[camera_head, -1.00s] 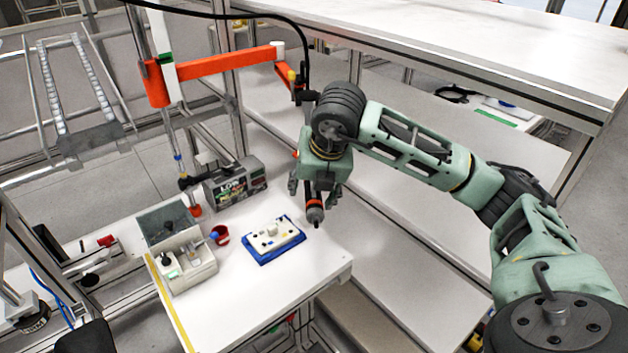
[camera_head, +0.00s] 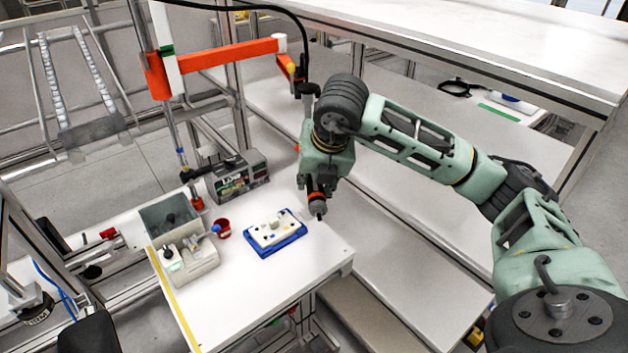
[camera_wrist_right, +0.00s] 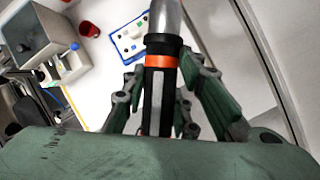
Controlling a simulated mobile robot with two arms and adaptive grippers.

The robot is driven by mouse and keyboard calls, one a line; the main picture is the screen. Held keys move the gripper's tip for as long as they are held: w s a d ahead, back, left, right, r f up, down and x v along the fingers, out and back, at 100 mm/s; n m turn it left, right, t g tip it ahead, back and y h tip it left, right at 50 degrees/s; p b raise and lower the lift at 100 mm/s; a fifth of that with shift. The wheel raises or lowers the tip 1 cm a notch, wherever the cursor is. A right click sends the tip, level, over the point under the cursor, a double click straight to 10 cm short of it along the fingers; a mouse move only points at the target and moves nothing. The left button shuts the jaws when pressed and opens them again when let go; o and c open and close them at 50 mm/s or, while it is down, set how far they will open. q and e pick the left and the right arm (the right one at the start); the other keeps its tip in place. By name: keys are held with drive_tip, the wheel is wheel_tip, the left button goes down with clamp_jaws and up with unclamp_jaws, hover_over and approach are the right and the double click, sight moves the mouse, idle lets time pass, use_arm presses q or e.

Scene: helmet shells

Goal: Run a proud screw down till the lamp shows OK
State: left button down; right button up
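My right gripper (camera_head: 318,190) is shut on a black screwdriver with an orange band and a grey nose (camera_head: 319,206). The driver hangs from the orange arm and points down, right of the white part in the blue tray, apart from it. In the right wrist view the fingers (camera_wrist_right: 160,95) close around the driver's body (camera_wrist_right: 161,62). The white part (camera_head: 270,228) lies in the blue tray (camera_head: 283,246) on the white table; it also shows in the wrist view (camera_wrist_right: 134,38). Its screws are too small to judge. A box with a display (camera_head: 238,177) stands behind; its lamp cannot be read. My left gripper is not in view.
A grey bin unit (camera_head: 196,264) and a red cup (camera_head: 223,229) stand left of the tray. The orange arm (camera_head: 230,56) reaches over the back of the table. White shelves (camera_head: 390,225) lie to the right. The table's front is clear.

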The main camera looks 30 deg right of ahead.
sight(317, 199)
clamp_jaws()
drive_tip(key=shift+r, duration=0.1)
drive_tip(key=shift+s+a, duration=0.15)
drive_tip(key=shift+a, duration=0.1)
drive_tip(key=s+a, duration=0.4)
drive_tip(key=shift+s+a+b, duration=0.35)
drive_tip(key=shift+b, duration=0.1)
